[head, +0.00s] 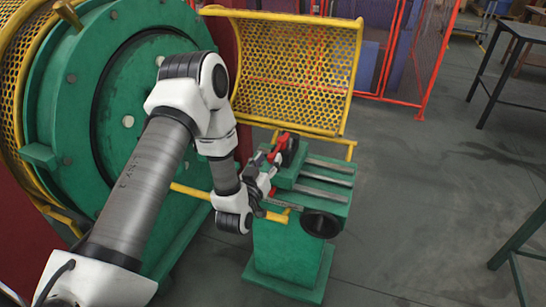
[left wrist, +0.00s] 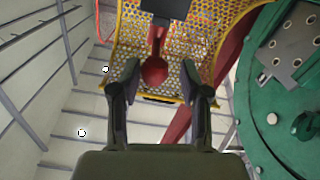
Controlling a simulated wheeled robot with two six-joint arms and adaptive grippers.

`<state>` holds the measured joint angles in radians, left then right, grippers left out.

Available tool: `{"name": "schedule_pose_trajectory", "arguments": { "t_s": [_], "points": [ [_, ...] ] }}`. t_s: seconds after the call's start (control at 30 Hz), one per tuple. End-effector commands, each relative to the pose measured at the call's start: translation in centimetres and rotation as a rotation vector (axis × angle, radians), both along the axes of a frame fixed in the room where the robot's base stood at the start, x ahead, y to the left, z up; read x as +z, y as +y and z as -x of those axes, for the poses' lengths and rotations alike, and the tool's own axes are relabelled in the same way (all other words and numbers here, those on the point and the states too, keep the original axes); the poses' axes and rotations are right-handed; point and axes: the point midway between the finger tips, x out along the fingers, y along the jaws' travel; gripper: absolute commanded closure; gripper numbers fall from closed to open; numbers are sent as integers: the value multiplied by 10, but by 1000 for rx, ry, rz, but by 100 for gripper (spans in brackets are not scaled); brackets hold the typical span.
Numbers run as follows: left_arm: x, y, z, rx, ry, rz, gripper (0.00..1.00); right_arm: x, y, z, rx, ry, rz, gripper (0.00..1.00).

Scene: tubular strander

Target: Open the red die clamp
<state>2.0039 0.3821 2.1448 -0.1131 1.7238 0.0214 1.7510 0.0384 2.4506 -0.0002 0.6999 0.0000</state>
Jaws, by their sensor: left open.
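The red die clamp (head: 280,143) sits on the green stand (head: 285,255), beside a dark block. My left gripper (head: 268,165) is right at the clamp in the head view, and the arm and gripper partly hide it. In the left wrist view the clamp's red lever with a rounded knob (left wrist: 155,72) hangs from a dark block. My left gripper (left wrist: 160,78) is open there, with one finger on each side of the knob. I see gaps between the knob and both fingers. My right gripper is not in view.
A yellow perforated guard (head: 295,70) stands raised behind the clamp. The large green round machine head (head: 125,110) is to the left. Grey floor (head: 420,220) is open to the right.

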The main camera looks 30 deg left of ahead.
Motion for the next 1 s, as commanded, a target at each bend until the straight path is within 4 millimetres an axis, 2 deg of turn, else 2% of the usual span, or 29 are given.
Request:
{"name": "schedule_pose_trajectory", "arguments": {
  "t_s": [0.1,0.2,0.47,0.5,0.57,1.0],
  "points": [
    [1,5,-21,1,-3,-2,63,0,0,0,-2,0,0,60],
    [0,7,-31,-1,0,0,63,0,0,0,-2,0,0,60],
    [0,7,-33,-2,3,1,63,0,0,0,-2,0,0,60],
    [0,7,-34,-2,3,1,77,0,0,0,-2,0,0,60],
    [0,7,-33,-2,3,1,98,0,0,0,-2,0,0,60],
    [-3,7,-33,3,8,1,100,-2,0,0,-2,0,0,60]
  ]
}}
